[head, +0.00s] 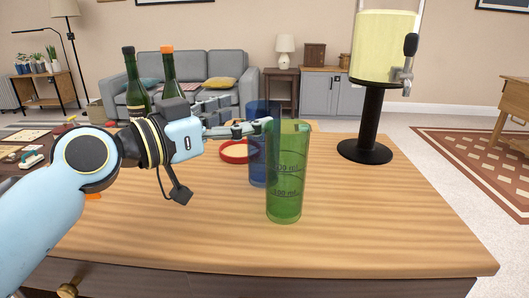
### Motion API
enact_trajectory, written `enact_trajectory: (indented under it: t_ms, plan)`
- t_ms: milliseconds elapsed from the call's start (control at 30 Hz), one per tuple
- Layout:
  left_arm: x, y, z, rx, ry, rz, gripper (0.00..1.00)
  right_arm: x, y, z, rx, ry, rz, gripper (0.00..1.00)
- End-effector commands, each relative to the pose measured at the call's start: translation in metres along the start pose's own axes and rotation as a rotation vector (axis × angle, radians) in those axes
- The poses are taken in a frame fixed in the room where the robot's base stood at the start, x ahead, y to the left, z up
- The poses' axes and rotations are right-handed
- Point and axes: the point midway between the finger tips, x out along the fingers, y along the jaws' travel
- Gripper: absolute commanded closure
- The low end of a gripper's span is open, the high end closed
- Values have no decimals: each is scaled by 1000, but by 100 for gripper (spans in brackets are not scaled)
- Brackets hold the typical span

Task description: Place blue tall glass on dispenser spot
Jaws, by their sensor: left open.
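The blue tall glass (257,168) stands upright on the wooden table, partly hidden behind a green measuring glass (285,185). My left gripper (255,127) reaches in from the left with its fingers at the upper part of the blue glass. It is open; whether the fingers touch the glass or straddle it, I cannot tell. The dispenser (382,48), a pale yellow tank with a tap (404,78), stands on a black stand (366,150) to the right. No marked spot is clear below the tap. My right gripper is not in view.
A red-rimmed round dish (236,152) lies left of the blue glass. Two dark bottles (134,82) stand behind my left arm. The wooden table (400,225) is clear to the right of the green glass and in front of the dispenser stand.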

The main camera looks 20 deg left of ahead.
Motion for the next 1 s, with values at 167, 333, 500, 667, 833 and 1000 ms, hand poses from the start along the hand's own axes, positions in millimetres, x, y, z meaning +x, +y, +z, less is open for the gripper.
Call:
enact_trajectory:
  t_ms: [167, 333, 500, 667, 833, 1000]
  plan:
    - [25, 1, -2, -6, 5, 1, 16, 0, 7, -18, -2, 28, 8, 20]
    - [48, 0, -1, -4, 2, 0, 16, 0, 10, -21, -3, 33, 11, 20]
    - [52, 1, 0, -1, -1, 2, 16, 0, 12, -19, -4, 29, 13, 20]
    - [52, 1, 0, -1, -1, 2, 21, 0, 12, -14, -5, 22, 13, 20]
    - [52, 1, 0, -1, -1, 1, 44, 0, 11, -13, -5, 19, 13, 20]
    - [52, 1, 0, -1, -1, 1, 66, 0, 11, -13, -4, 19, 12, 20]
